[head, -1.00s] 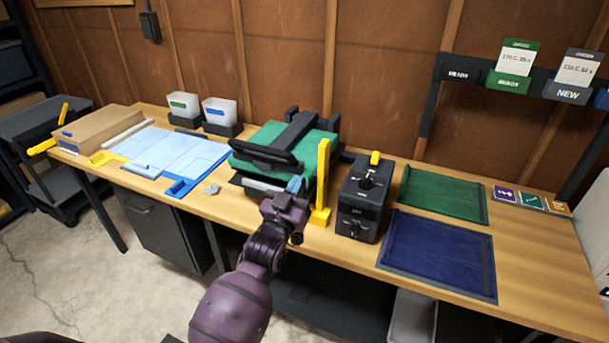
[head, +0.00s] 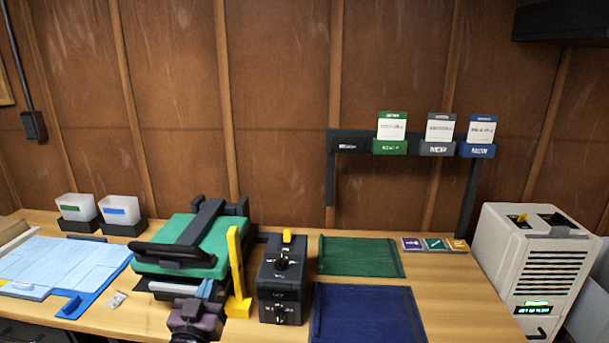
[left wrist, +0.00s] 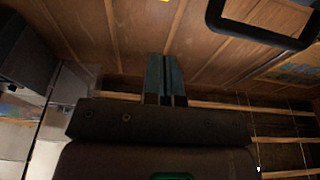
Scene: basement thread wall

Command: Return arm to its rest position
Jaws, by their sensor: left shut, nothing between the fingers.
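My left gripper (head: 205,289) shows at the bottom of the head view, its purple wrist below it. Its blue-grey fingers are together with nothing between them; they also show closed in the left wrist view (left wrist: 165,78). In the head view it is in front of the green and black press (head: 182,257) and left of the yellow upright (head: 236,265). I cannot tell whether it touches the press. The rest of the left arm is below the picture. My right gripper is not in view.
A black control box (head: 282,285) stands right of the yellow upright. Green (head: 360,256) and navy (head: 367,314) mats lie farther right. A black card rack (head: 360,142) stands behind, and a pale heater-like unit (head: 535,262) is at far right. Light-blue sheets (head: 60,265) lie left.

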